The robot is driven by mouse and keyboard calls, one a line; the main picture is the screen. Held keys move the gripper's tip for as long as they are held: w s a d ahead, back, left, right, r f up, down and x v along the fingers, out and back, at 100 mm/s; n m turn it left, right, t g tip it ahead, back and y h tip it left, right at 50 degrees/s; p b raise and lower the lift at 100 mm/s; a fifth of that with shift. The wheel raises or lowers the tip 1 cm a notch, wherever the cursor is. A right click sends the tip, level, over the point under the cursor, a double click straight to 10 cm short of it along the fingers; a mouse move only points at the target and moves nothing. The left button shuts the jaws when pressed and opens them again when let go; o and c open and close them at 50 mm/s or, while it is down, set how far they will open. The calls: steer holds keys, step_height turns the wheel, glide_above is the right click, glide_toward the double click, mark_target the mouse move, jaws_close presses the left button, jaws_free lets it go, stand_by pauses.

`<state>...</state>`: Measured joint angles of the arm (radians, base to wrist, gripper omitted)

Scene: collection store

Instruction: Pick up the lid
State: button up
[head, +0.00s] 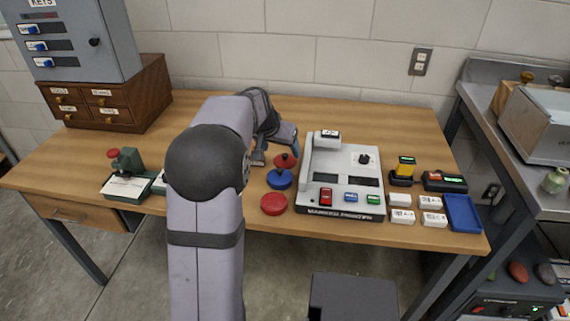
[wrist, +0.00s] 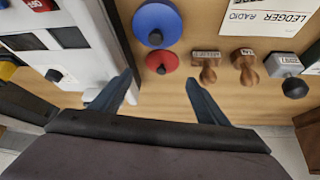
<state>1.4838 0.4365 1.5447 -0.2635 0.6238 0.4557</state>
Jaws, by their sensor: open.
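Two round lids with dark knobs stand on the desk left of the marking machine: a red lid (head: 285,161), also in the wrist view (wrist: 161,62), and a larger blue lid (head: 280,180), seen in the wrist view (wrist: 157,23) beyond the red one. A flat red round piece (head: 274,204) lies nearer the desk's front edge, outside the wrist view. My gripper (wrist: 159,80) is open and empty. Its fingers are spread to either side, with the red lid just ahead of the gap between the tips. In the head view my arm hides part of the gripper.
The grey marking machine (head: 341,167) stands close right of the lids. In the wrist view, wooden stamps (wrist: 208,66) and a ledger (wrist: 260,14) lie right of the lids. White blocks (head: 402,216) and a blue tray (head: 462,212) lie at the far right. The back of the desk is mostly clear.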

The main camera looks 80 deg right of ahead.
mark_target(284, 157)
steer(key=shift+p+x, duration=0.35)
steer(key=shift+x, duration=3.3)
steer(key=shift+w, duration=0.15)
